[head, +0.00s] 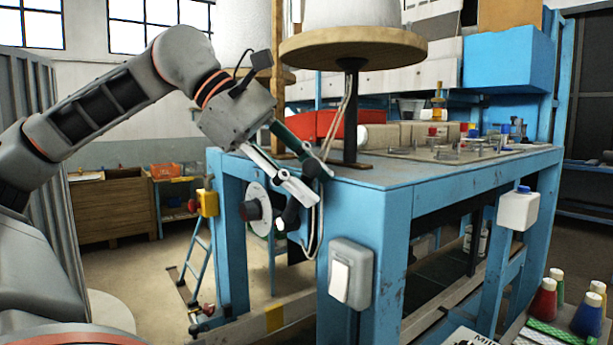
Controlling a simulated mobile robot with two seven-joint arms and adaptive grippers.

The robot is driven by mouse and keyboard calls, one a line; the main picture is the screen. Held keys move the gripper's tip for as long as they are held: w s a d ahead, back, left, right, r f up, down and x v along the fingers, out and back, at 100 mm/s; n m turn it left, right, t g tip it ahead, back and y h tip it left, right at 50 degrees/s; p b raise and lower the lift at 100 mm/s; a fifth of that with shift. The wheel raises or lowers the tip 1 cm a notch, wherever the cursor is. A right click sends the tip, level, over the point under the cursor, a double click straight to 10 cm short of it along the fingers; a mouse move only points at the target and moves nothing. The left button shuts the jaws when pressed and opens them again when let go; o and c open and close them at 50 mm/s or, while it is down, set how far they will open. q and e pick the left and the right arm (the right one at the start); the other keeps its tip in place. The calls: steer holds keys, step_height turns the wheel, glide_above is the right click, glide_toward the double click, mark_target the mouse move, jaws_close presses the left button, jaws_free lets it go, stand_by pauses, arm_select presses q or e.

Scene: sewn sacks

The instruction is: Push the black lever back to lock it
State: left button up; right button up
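My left gripper (312,183) reaches in from the left, pointing down and right at the near left corner of the blue workbench (372,208). Its two fingers look spread apart, with nothing clearly held between them. A curved black piece (290,214), which looks like the lever, shows just below the fingertips, beside the bench's left side. The lower finger is very close to it; I cannot tell whether they touch. The lever's pivot is not clear from here. My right gripper is not in view.
A round wooden disc (352,48) on a dark post stands above the bench corner, close to the gripper. Pale cords hang beside the fingers. A white disc (257,208) with a dark hub is left of the lever. A grey switch box (351,273) is on the bench's front.

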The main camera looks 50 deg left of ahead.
arm_select(q)
steer(key=v, duration=1.2)
steer(key=shift+s, duration=0.1)
stand_by(0.4)
